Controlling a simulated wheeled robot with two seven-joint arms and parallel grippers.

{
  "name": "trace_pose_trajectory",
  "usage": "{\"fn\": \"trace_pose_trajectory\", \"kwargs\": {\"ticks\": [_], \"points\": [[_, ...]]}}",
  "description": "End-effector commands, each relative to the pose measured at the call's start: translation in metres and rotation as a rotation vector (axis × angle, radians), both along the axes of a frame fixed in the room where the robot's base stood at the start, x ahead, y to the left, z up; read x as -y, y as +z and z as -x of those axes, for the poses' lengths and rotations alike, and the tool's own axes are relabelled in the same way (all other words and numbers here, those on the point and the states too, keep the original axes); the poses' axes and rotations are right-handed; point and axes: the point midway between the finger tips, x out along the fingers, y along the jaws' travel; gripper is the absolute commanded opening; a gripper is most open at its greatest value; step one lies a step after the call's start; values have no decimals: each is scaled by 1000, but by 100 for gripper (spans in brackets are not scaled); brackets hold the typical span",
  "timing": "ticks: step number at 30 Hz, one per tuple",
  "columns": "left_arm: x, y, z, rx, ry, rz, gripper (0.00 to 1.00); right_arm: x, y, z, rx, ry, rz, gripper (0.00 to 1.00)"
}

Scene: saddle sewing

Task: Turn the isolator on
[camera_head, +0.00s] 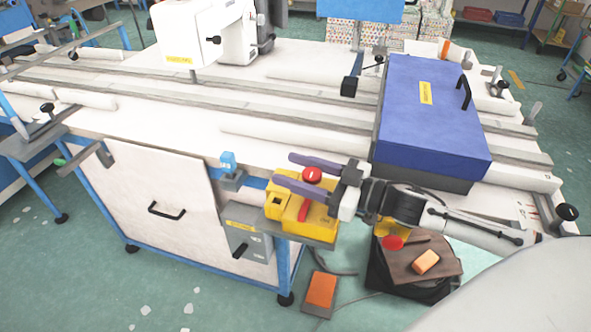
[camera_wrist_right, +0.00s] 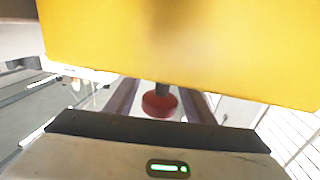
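A yellow box (camera_head: 275,207) with a red round knob (camera_head: 312,174) and a red strip (camera_head: 303,212) sits at the table's front corner. Below it is a grey box (camera_head: 248,243) with a yellow label and a black handle; I cannot tell for certain which one is the isolator. My right gripper (camera_head: 284,169) is open, its two purple fingers reaching left over the yellow box. In the right wrist view a red round knob (camera_wrist_right: 160,105) shows between the fingers, with a yellow surface filling the top. Whether the fingers touch the knob is unclear. My left gripper is not in view.
A blue box (camera_head: 435,115) with a black handle stands on the white table to the right. A small blue device (camera_head: 229,165) is left of the yellow box. A dark bin-like object (camera_head: 410,275) with orange items and an orange pedal (camera_head: 321,290) are on the floor.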

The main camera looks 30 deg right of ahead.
Motion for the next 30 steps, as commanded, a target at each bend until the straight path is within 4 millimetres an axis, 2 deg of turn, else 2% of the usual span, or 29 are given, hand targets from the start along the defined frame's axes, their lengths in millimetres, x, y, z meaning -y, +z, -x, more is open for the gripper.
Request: {"fn": "trace_pose_trajectory", "kwargs": {"ticks": [9, 14, 30], "points": [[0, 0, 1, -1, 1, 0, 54, 0, 0, 1, -1, -1, -1, 51], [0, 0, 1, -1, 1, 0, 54, 5, -1, 9, -3, 0, -1, 51], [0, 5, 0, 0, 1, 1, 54, 47, 0, 75, -4, -1, -1, 51]]}}
